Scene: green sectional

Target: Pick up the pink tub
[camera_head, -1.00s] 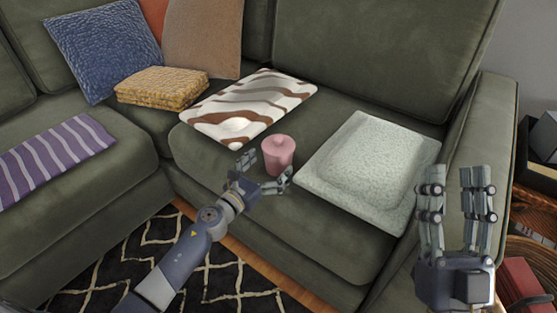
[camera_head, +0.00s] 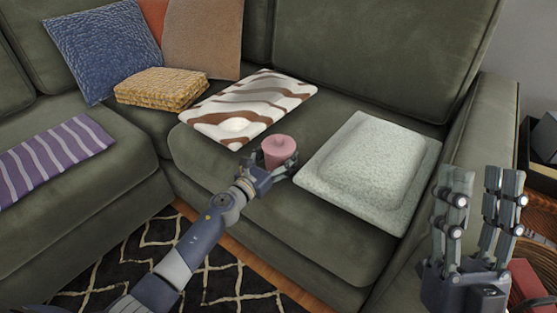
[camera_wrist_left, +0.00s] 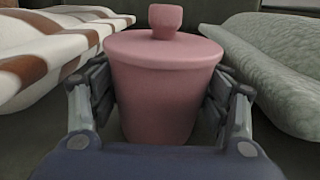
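The pink tub (camera_head: 279,150), with a lid and a small knob, stands upright on the green sofa seat. It sits between a brown-and-white striped cushion and a pale green cushion. My left gripper (camera_head: 275,165) is around the tub, one finger on each side. In the left wrist view the tub (camera_wrist_left: 162,90) fills the space between the fingers of my left gripper (camera_wrist_left: 160,110). The fingers are very close to its sides; firm contact cannot be told. My right gripper (camera_head: 480,210) is open and empty at the right, near the sofa arm.
The striped cushion (camera_head: 250,105) lies left of the tub and the pale green cushion (camera_head: 370,170) right of it. A folded woven yellow throw (camera_head: 160,90) and a blue pillow (camera_head: 105,50) are further left. The sofa seat's front edge is below the tub.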

